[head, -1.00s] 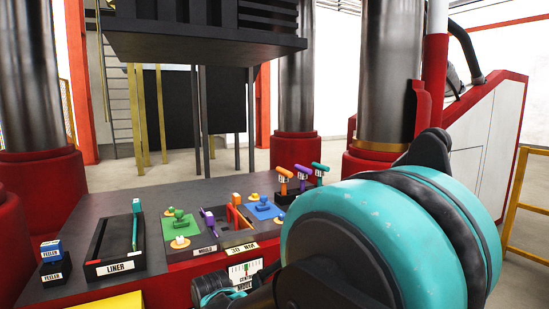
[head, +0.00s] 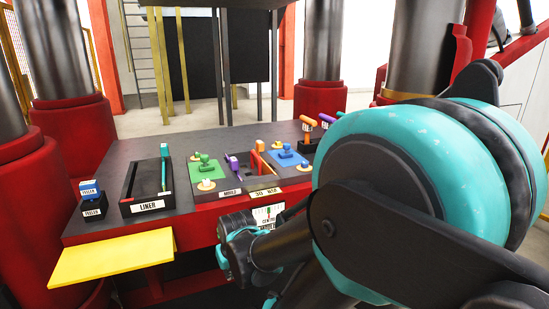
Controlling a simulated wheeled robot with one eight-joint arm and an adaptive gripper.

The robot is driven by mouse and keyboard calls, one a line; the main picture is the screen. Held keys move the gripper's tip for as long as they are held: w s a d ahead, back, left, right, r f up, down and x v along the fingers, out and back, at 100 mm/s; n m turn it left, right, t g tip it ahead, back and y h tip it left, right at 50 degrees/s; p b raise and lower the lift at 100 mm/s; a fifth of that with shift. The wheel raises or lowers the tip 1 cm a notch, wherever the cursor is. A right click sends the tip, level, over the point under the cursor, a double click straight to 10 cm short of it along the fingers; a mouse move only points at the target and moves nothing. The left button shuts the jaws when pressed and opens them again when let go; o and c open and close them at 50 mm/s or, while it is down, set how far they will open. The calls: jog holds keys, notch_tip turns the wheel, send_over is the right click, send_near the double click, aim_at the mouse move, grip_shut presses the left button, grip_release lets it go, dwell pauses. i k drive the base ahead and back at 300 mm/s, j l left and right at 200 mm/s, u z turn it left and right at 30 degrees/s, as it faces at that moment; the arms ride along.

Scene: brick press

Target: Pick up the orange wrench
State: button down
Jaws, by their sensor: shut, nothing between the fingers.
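An orange T-shaped tool (head: 308,122), which looks like the orange wrench, stands upright in a dark holder at the far right of the bench (head: 100,218). A purple tool (head: 327,120) stands to its right, and my arm hides what is beyond. An orange-red bar (head: 265,165) with an orange block on top also lies in the slot behind the "30 NM" label. My gripper (head: 232,262) is low in front of the bench's front edge, below and left of the orange tool and apart from it. It is shut and empty, and its fingertips are hard to make out.
The bench holds a liner tray (head: 126,208), green (head: 206,166) and blue (head: 288,156) plates with fittings, and a feeler box (head: 92,208) at left. A yellow shelf (head: 110,263) juts out front left. Thick columns stand behind.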

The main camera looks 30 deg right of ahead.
aim_at(308, 125)
jog(key=z, duration=1.05)
